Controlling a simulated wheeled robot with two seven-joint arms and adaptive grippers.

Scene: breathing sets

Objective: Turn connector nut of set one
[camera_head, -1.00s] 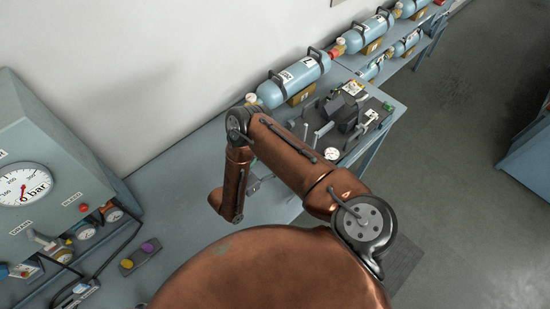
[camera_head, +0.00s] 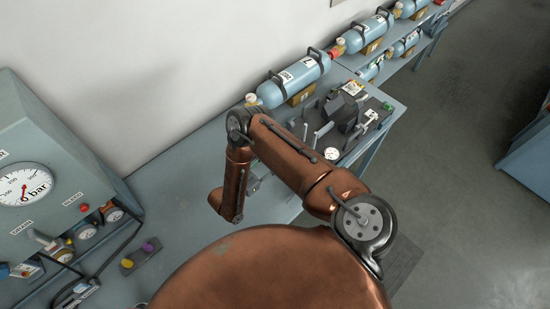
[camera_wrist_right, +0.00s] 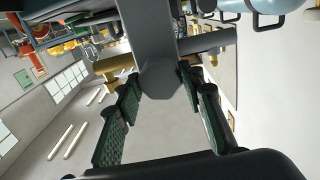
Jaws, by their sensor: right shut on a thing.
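In the right wrist view my right gripper (camera_wrist_right: 160,78) has its two dark green padded fingers closed around the blunt, faceted end of a grey bar-like part (camera_wrist_right: 158,40). A grey crosspiece joins this bar farther back. I cannot tell for sure whether this is the connector nut. In the head view a breathing set (camera_head: 355,112) lies on the bench, with dark blocks, a white gauge and grey T-shaped handles. My copper arm crosses in front of the bench and hides part of it; my right gripper is not visible there. My left gripper is not in view.
Blue gas cylinders (camera_head: 295,80) lie in a row along the wall. A pressure panel (camera_head: 55,185) with a large gauge and hoses stands at the left. A small box with coloured buttons (camera_head: 140,257) lies on the bench.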

